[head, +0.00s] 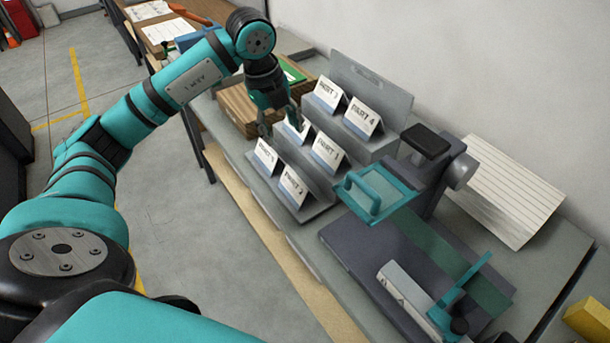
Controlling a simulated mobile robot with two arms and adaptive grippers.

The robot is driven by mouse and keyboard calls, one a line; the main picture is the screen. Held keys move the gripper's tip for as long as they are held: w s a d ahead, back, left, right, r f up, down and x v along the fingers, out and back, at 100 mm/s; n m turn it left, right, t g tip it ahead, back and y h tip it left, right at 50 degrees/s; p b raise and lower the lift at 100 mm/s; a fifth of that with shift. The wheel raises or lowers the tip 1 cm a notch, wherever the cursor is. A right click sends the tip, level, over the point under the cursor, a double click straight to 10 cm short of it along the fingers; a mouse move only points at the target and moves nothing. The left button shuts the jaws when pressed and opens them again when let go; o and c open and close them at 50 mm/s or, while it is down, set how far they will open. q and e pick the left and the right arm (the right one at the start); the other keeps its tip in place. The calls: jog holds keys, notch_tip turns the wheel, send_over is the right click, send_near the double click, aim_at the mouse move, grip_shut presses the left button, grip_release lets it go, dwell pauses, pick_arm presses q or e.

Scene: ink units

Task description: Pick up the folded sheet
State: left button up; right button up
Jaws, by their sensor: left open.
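Several white folded sheets with printed labels and blue lower edges stand like tents on a grey stepped rack (318,212). One folded sheet (304,131) is partly hidden behind the fingers of my left gripper (280,126). Others stand nearer, such as the front sheet (293,188) and the sheet to its right (328,153), and two stand on the back step, including the far right one (362,118). My left gripper points down, open, with nothing seen between its fingers. I cannot tell whether it touches the sheet. My right gripper is out of view.
A dark grey device with a teal handled frame (374,192) stands to the right of the rack. A lined white panel (515,190) lies behind it near the wall. A brown stack (240,108) is left of the gripper. A yellow block (590,318) sits at lower right.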

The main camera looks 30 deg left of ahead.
pick_arm(q)
jog(key=p, duration=0.2)
send_near(295, 177)
jog(key=f, duration=0.1)
jog(key=w+f, duration=0.1)
jog(key=f, duration=0.1)
jog(key=shift+w+a+f, duration=0.1)
jog(key=shift+a+f, duration=0.1)
jog(key=shift+f, duration=0.1)
jog(key=shift+d+f+p, duration=0.2)
jog(key=shift+f+p, duration=0.45)
jog(key=shift+f, duration=0.1)
jog(key=f, duration=0.1)
jog(key=f+p, duration=0.1)
jog(key=f, duration=0.1)
jog(key=shift+w+d+f+p, duration=0.15)
jog(key=shift+d+f+p, duration=0.15)
jog(key=shift+d+p, duration=0.05)
jog(key=shift+w+f, duration=0.1)
jog(key=shift+f, duration=0.4)
grip_shut()
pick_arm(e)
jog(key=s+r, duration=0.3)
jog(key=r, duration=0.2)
pick_arm(q)
jog(key=shift+r, duration=0.1)
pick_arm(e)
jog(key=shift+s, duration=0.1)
